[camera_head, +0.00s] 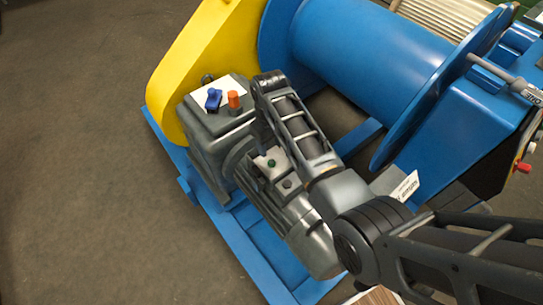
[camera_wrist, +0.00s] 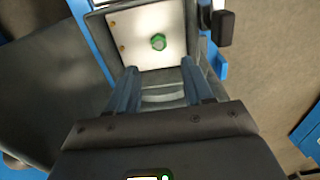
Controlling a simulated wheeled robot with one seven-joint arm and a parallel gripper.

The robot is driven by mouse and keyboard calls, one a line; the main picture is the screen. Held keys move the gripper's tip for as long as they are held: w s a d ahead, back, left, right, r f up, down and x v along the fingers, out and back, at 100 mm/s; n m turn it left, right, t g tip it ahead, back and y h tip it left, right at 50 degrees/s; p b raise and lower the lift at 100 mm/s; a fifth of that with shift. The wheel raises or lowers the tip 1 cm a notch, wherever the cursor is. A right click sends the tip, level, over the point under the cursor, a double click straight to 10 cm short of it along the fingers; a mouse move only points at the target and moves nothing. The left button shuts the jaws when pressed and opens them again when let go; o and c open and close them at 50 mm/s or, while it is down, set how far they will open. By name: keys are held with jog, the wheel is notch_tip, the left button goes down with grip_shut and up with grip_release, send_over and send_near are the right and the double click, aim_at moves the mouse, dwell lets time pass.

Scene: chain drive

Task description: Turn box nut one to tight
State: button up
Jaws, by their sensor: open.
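In the wrist view a green nut (camera_wrist: 158,42) sits on a pale square plate (camera_wrist: 135,25) on top of a dark box. My gripper (camera_wrist: 158,68) is open; its two blue fingers are apart, just short of the nut in the picture, with nothing between them. In the head view a small box (camera_head: 270,158) on the grey motor carries a green nut (camera_head: 271,162) and a dark nut (camera_head: 287,183). I cannot tell which is nut one or how tight either is. My gripper's fingers cannot be made out in the head view.
A grey housing (camera_head: 205,130) with a blue knob (camera_head: 213,98) and an orange one (camera_head: 234,99) stands beside the yellow guard (camera_head: 190,60). The blue drum (camera_head: 365,50) is behind my arm. Bare floor (camera_head: 80,180) lies to the left.

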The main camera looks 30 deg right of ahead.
aim_at(271, 161)
jog(key=shift+f+b, duration=0.7)
jog(key=shift+f, duration=3.25)
jog(key=shift+c, duration=0.4)
grip_shut()
